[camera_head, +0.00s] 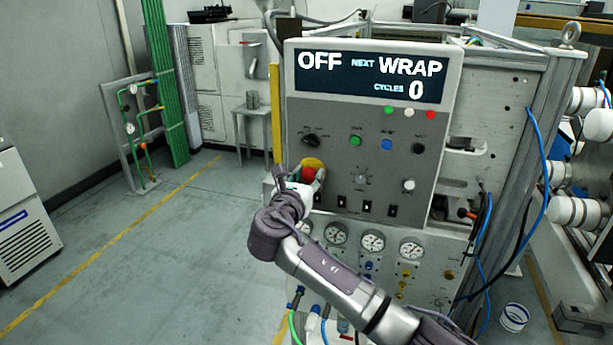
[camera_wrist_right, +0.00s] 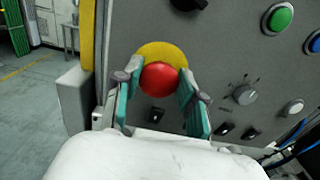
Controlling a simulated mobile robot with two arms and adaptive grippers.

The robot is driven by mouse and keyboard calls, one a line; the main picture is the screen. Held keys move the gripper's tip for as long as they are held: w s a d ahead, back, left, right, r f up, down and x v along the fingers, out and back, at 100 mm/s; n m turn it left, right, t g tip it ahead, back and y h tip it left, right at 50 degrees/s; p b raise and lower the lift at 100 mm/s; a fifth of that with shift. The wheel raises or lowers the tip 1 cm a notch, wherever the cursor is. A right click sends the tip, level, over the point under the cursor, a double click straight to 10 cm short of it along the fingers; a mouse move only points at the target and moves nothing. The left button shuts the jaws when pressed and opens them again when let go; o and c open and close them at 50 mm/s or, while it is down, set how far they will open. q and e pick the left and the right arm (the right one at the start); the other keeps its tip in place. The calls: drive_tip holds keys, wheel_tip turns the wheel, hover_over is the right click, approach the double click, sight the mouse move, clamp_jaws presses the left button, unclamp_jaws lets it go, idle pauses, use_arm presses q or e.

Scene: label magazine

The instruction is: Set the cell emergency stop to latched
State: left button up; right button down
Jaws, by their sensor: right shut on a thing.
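The emergency stop is a red mushroom button (camera_head: 308,174) on a yellow round plate (camera_head: 314,163), low on the left of the grey control panel (camera_head: 335,118). My right gripper (camera_head: 306,180) is at the button, its arm coming in from the lower right. In the right wrist view the red button (camera_wrist_right: 159,79) sits between the two teal-padded fingers of the right gripper (camera_wrist_right: 160,88), which are shut on its sides. The yellow plate (camera_wrist_right: 162,54) shows behind it. Whether the button is pressed in cannot be told. My left gripper is not in view.
The panel display (camera_head: 370,77) reads OFF, NEXT WRAP, CYCLES 0. A black selector knob (camera_head: 311,140), a green button (camera_head: 355,141) and a blue button (camera_head: 387,144) are near the emergency stop. Gauges (camera_head: 372,240) sit below.

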drive_tip(key=shift+r, duration=0.15)
drive_tip(key=c, duration=0.9)
unclamp_jaws()
drive_tip(key=shift+w, duration=0.1)
drive_tip(key=shift+o, duration=1.2)
drive_tip(key=shift+w+d, duration=0.1)
drive_tip(key=v, duration=1.2)
